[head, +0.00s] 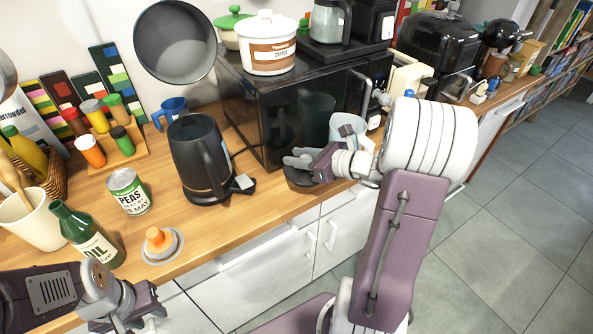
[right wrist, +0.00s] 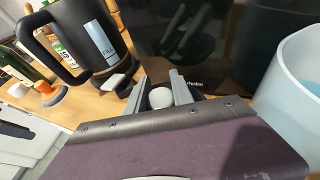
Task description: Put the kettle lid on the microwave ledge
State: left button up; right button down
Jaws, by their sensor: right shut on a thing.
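My right gripper (head: 305,162) is in front of the microwave (head: 285,120), low over the counter's front edge. It is shut on a pale knob (right wrist: 160,97), seen between its fingers in the right wrist view. A dark round piece that looks like the kettle lid (head: 299,179) shows under the fingers, partly hidden; I cannot tell if it touches the counter. The black kettle (head: 193,160) stands upright left of the microwave and also shows in the right wrist view (right wrist: 92,40). My left gripper (head: 122,313) appears open and empty at the bottom left.
A white pot (head: 267,50) and a coffee maker (head: 328,22) stand on the microwave. A pale blue mug (head: 348,128) is close right of my right gripper. A peas can (head: 129,191), oil bottle (head: 88,235) and orange-knobbed disc (head: 158,243) stand at left.

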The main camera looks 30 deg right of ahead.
jog(key=shift+w+a+f, duration=0.2)
jog(key=shift+w+f, duration=0.25)
jog(key=shift+w, duration=0.25)
notch_tip(320, 180, down, 4)
jog(key=shift+r+b, duration=0.2)
jog(key=shift+b, duration=0.35)
jog(key=shift+f, duration=0.25)
jog(key=shift+s+f, duration=0.1)
jog(key=shift+f, duration=0.05)
jog(key=c, duration=1.1)
grip_release()
